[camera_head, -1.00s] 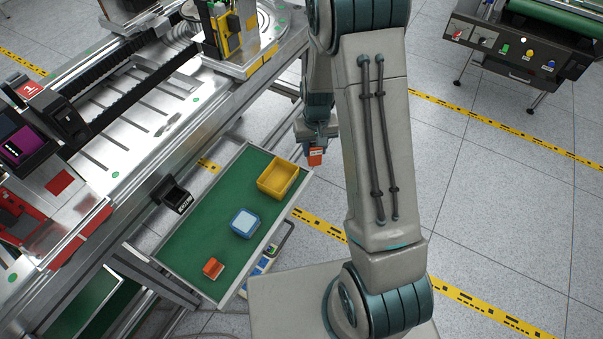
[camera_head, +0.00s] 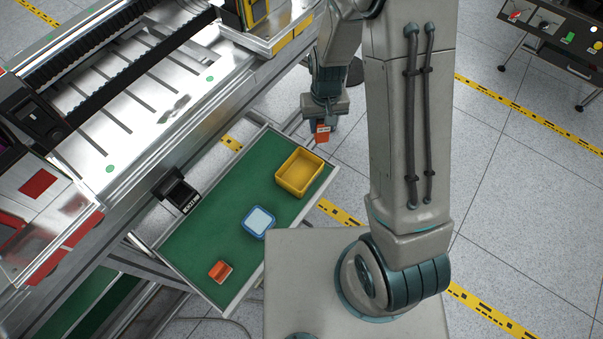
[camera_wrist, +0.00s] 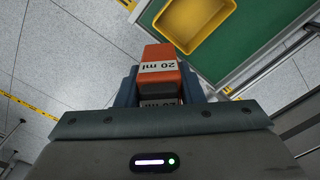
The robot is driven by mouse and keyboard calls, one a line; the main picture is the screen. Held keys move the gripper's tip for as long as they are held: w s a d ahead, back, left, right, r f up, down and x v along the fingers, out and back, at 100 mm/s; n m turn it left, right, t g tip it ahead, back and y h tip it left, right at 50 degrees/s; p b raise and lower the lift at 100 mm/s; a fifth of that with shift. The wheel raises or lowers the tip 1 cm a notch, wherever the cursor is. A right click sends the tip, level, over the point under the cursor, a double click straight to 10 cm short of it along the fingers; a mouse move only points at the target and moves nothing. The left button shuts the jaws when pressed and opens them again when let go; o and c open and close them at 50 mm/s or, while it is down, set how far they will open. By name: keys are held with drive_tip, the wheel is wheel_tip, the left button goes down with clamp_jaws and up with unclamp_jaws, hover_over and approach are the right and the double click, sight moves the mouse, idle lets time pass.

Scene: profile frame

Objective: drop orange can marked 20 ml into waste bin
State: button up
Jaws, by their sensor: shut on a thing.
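My gripper (camera_head: 322,122) is shut on the orange can (camera_head: 322,136), holding it in the air beyond the far right end of the green-lined drawer. In the wrist view my gripper (camera_wrist: 163,92) has its blue fingers on both sides of the orange can (camera_wrist: 161,70), whose white label reads "20 ml" upside down. A dark round thing (camera_head: 356,72) stands behind my arm, partly hidden; I cannot tell whether it is the waste bin.
The green drawer (camera_head: 200,236) holds a yellow tray (camera_head: 279,183), a blue box (camera_head: 259,222) and an orange-red item (camera_head: 220,271). The steel workbench (camera_head: 150,85) runs along the left. Open floor (camera_head: 520,170) lies to the right.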

drive_tip(key=s+a+f+n+b, duration=0.1)
drive_tip(key=s+a+f+b, duration=0.2)
drive_tip(key=f+b, duration=0.3)
wheel_tip(320, 180, down, 3)
drive_tip(key=shift+s+a+r, duration=0.1)
drive_tip(key=shift+s+a, duration=0.2)
drive_tip(key=shift+a, duration=0.35)
drive_tip(key=o, duration=1.1)
drive_tip(key=shift+r, duration=0.1)
wheel_tip(320, 180, up, 14)
drive_tip(key=shift+f+p, duration=0.15)
drive_tip(key=shift+p, duration=0.25)
